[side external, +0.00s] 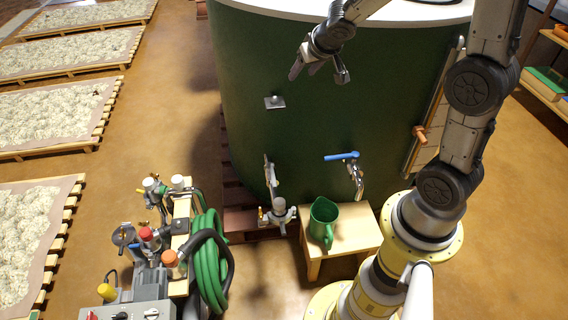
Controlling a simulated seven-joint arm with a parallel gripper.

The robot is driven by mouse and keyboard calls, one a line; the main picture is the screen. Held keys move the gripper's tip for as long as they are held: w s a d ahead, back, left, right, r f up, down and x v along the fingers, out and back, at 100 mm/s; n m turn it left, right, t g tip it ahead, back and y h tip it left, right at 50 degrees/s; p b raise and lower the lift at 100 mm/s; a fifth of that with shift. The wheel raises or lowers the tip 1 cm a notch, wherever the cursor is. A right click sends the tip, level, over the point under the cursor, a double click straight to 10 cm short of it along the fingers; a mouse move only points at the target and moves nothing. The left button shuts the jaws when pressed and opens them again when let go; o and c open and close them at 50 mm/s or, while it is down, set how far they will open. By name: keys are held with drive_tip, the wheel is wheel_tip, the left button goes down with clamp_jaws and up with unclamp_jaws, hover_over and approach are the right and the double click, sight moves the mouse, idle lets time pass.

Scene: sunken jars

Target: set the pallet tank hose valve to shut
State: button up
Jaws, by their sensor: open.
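A large dark green tank (350,110) stands on a wooden pallet (240,222). On its front is a tap with a blue lever (342,156), which lies roughly level and points left. Lower left on the tank is a grey valve fitting (278,212) with a small yellow part and a grey upright piece (269,174) above it. No label shows which of these is the hose valve, and I cannot tell its setting. My gripper (319,73) is open and empty, high in front of the tank's upper wall, apart from both fittings.
A green jug (323,221) stands on a small wooden stool (348,240) below the blue-lever tap. At lower left is a pump unit (150,285) with valves and a coiled green hose (207,262). A small bracket (275,102) juts from the tank wall. Open floor lies left of the tank.

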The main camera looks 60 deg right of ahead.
drive_tip(key=w+d+f+y, duration=0.1)
drive_tip(key=w+d+f, duration=0.1)
drive_tip(key=w+f, duration=0.35)
drive_tip(key=m+g+y, duration=0.3)
drive_tip(key=y, duration=0.3)
approach(274, 178)
drive_tip(key=f, duration=0.2)
drive_tip(key=shift+w+x, duration=0.15)
drive_tip(key=shift+x, duration=1.8)
drive_tip(key=shift+w+x, duration=0.1)
drive_tip(key=shift+x, duration=1.9)
drive_tip(key=shift+a+r, duration=0.15)
clamp_jaws()
